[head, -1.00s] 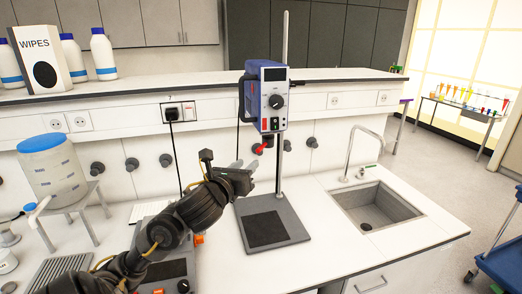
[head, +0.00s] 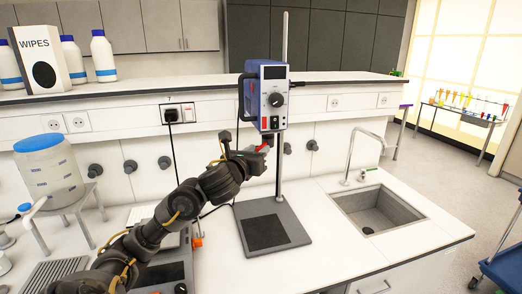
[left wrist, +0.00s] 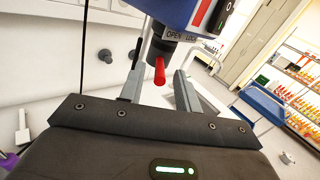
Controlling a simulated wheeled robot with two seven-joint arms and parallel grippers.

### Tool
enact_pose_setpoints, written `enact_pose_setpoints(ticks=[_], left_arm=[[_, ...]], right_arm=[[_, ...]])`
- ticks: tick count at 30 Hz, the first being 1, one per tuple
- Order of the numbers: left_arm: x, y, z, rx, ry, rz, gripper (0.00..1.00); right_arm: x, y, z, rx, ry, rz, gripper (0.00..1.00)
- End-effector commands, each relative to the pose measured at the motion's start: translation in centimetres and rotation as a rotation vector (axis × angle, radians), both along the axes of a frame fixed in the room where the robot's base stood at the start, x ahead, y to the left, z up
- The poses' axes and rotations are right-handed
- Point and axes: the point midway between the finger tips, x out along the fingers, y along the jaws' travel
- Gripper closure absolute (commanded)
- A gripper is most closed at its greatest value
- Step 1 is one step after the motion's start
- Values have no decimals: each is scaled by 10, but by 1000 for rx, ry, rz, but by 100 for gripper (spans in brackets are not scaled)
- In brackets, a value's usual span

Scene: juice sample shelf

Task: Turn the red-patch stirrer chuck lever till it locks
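The blue stirrer (head: 266,95) is clamped on an upright rod above a grey base plate (head: 270,226). Its red patch (left wrist: 201,14) shows on its front in the left wrist view. The red chuck lever (left wrist: 159,70) sticks out from the dark chuck (left wrist: 162,45) under the housing. Above it is a label (left wrist: 182,36) reading OPEN and LOCK. My left gripper (head: 258,149) is at the lever. In the left wrist view its two fingers are apart, with the lever between them and gaps on both sides. My right gripper is not in view.
A sink (head: 377,209) with a tap lies to the right of the base plate. A dark bench device (head: 167,272) sits under my left arm. A jug with a blue lid (head: 45,165) stands on a stand at the left. A shelf (head: 180,87) runs behind.

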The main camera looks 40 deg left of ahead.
Motion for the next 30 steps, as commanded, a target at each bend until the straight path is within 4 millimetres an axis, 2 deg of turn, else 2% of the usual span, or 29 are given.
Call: enact_pose_setpoints(ticks=[3,7,18,26,30], left_arm=[[15,4,0,-4,0,0,67],[25,7,0,-2,0,1,67],[29,7,0,1,0,-1,67],[29,7,0,1,0,0,100],[29,7,0,1,0,-1,100]], right_arm=[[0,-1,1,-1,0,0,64],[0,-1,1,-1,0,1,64],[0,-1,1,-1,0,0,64],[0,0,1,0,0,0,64],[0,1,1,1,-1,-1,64]])
